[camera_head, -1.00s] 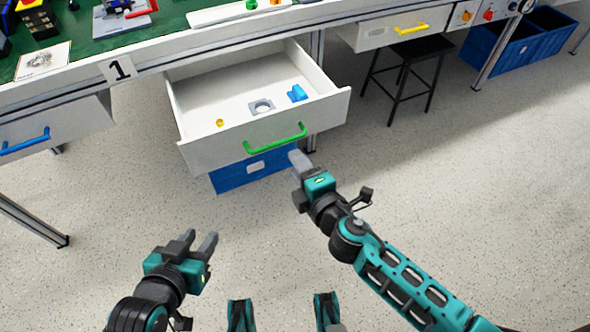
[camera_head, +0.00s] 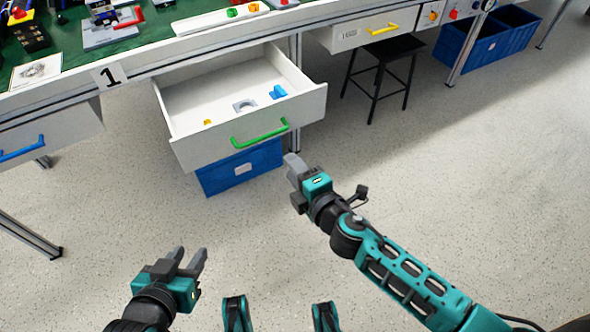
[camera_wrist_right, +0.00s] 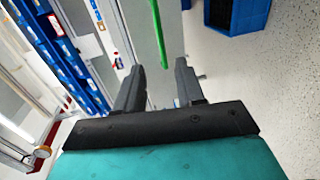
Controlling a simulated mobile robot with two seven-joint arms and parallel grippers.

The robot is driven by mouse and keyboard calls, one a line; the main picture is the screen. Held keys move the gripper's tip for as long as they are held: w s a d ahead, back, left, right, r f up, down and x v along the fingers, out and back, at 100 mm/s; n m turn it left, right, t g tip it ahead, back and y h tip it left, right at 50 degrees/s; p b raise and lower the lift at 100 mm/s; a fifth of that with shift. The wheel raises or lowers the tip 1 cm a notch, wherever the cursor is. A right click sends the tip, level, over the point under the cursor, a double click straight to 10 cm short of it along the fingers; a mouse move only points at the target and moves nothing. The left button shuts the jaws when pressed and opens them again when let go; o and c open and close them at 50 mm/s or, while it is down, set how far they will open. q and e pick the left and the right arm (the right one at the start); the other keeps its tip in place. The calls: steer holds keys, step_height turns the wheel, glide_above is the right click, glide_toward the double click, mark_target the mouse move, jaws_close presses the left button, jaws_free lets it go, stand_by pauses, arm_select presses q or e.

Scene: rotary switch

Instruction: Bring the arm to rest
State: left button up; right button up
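My right gripper (camera_head: 293,166) is in front of the open drawer, apart from its green handle (camera_head: 260,134) and a little below and to the right of it in the head view. In the right wrist view its two fingers (camera_wrist_right: 160,82) stand apart with nothing between them, and the green handle (camera_wrist_right: 158,30) shows beyond. My left gripper (camera_head: 190,262) is low on the left over the floor, with its fingers apart and empty.
The white drawer (camera_head: 250,145) stands open and holds a blue part (camera_head: 278,92), a grey ring-like part (camera_head: 244,105) and a small yellow piece (camera_head: 207,122). A blue bin (camera_head: 240,170) is under it. A black stool (camera_head: 385,60) stands to the right. The floor between is clear.

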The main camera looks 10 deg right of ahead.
arm_select(q)
steer(key=shift+w+r, duration=0.1)
